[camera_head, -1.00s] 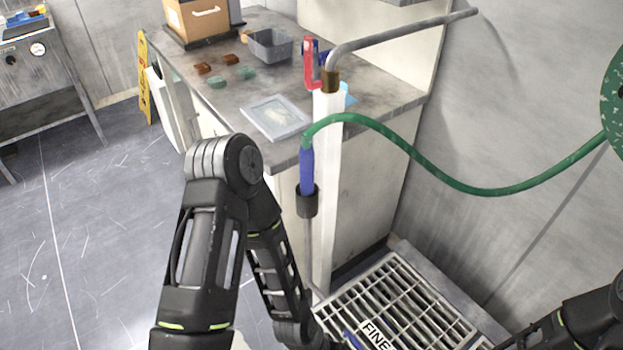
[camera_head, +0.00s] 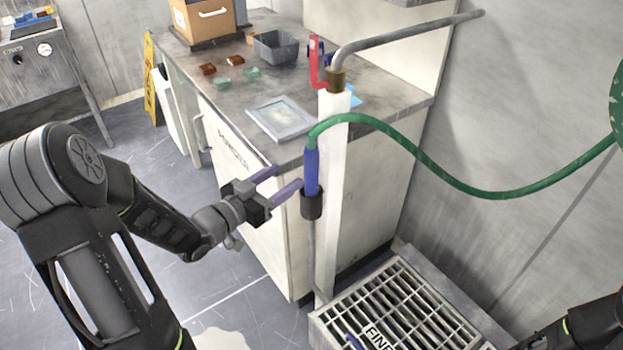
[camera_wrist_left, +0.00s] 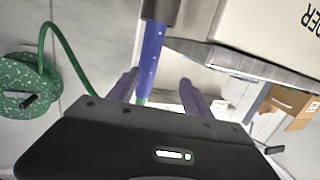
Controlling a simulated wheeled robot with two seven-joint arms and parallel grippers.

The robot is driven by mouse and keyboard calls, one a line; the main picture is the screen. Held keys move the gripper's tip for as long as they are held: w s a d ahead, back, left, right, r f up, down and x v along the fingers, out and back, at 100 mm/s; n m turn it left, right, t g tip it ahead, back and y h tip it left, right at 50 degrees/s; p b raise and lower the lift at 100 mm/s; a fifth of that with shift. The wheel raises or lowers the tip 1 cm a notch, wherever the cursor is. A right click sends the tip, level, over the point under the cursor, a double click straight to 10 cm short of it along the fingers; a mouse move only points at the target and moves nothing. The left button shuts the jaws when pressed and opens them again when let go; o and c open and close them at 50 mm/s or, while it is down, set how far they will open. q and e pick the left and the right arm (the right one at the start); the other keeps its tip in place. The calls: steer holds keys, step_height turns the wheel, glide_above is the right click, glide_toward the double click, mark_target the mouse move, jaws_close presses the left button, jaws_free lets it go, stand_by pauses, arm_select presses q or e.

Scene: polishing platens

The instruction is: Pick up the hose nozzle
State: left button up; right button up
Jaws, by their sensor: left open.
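The hose nozzle (camera_head: 311,172) is a blue upright cylinder. Its lower end sits in a dark cup-shaped holder (camera_head: 311,205) on a thin pole, and the green hose (camera_head: 440,171) leaves its top. My left gripper (camera_head: 282,180) is open, its two purple fingers pointing at the nozzle from the left, with the tips close to it. In the left wrist view the nozzle (camera_wrist_left: 151,58) hangs down from the holder (camera_wrist_left: 160,10) in the picture, beyond the fingers and nearer the left one. Contact cannot be told. My right gripper is out of view; only part of that arm shows at lower right.
A workbench (camera_head: 385,95) stands behind, with a grey bin (camera_head: 277,47) and a flat tray (camera_head: 281,118) on top. A white post (camera_head: 332,205) rises right beside the nozzle. A floor grate (camera_head: 400,310) lies below. The hose reel (camera_wrist_left: 25,85) is on the wall.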

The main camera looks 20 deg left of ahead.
mark_target(306, 163)
arm_select(q)
steer(key=shift+s+d+r+m+h, duration=0.15)
steer(key=shift+d+r+m+h, duration=0.15)
steer(key=shift+d+r+h, duration=0.25)
steer(key=shift+s+d+r+m+h, duration=0.1)
steer(key=shift+d+r+m+h, duration=0.25)
steer(key=shift+r, duration=0.25)
steer(key=shift+w+d+t, duration=0.15)
steer(key=shift+w+d, duration=0.05)
steer(key=shift+w, duration=0.45)
steer(key=shift+w+d+t, duration=0.15)
steer(key=shift+w+d, duration=0.05)
steer(key=shift+w, duration=0.4)
steer(key=shift+w+d+p, duration=0.2)
steer(key=shift+w+p, duration=0.15)
steer(key=shift+w, duration=0.05)
steer(key=p+x, duration=0.1)
steer(key=x, duration=0.3)
steer(key=shift+w, duration=0.2)
